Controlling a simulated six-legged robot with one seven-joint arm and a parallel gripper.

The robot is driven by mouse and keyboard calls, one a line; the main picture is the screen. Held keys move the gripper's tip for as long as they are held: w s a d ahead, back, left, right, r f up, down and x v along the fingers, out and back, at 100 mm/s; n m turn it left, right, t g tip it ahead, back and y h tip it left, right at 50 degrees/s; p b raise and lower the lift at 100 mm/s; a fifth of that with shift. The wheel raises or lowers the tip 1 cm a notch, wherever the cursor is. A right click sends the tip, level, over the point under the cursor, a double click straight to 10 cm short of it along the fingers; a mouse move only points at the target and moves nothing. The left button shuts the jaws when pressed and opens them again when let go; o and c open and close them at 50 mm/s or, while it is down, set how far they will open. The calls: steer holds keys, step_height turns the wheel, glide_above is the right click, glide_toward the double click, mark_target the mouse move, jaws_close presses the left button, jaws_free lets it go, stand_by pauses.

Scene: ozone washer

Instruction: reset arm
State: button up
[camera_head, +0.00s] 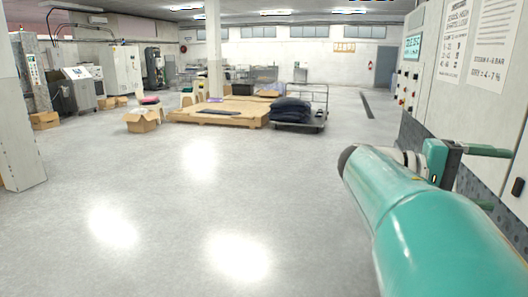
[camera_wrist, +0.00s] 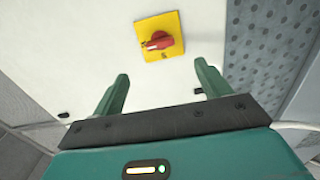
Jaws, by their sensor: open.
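My gripper (camera_wrist: 160,92) shows in the wrist view with its two green fingers spread wide apart and nothing between them. Beyond the fingertips is a red rotary knob (camera_wrist: 158,41) on a yellow square plate (camera_wrist: 170,24), fixed to a white panel (camera_wrist: 85,45). The fingers are apart from the knob. In the head view my teal arm reaches in from the lower right toward the machine wall, and a green finger of my gripper (camera_head: 487,151) shows beside that wall.
The machine wall (camera_head: 425,65) with buttons and printed signs stands close on the right. A wooden pallet platform (camera_head: 190,117), a cart (camera_head: 318,122) with dark sacks and cardboard boxes (camera_head: 143,121) stand farther back. A pillar (camera_head: 20,130) is at the left. The floor (camera_head: 180,200) between is clear.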

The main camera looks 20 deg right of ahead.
steer(key=w+a+f+n+t+y, duration=0.25)
steer(key=a+f+t, duration=0.25)
steer(key=a+f, duration=0.25)
steer(key=w+a+f+n+t+y, duration=0.2)
steer(key=w+a+f+n+t, duration=0.15)
steer(key=a+f+t, duration=0.4)
steer(key=w+a+f+t+y, duration=0.1)
steer(key=a+f+y, duration=0.2)
steer(key=a, duration=0.4)
steer(key=w+a+f+n+t+y, duration=0.1)
steer(key=a+f+t+y, duration=0.1)
steer(key=a, duration=0.5)
steer(key=w+a+f+n+t+y, duration=0.1)
steer(key=a+f+t+y, duration=0.1)
steer(key=a+f+y, duration=0.2)
steer(key=a+f, duration=0.1)
steer(key=a, duration=0.2)
steer(key=shift+w, duration=0.25)
steer(key=c, duration=0.8)
steer(key=shift+d, duration=0.15)
steer(key=shift+c, duration=0.4)
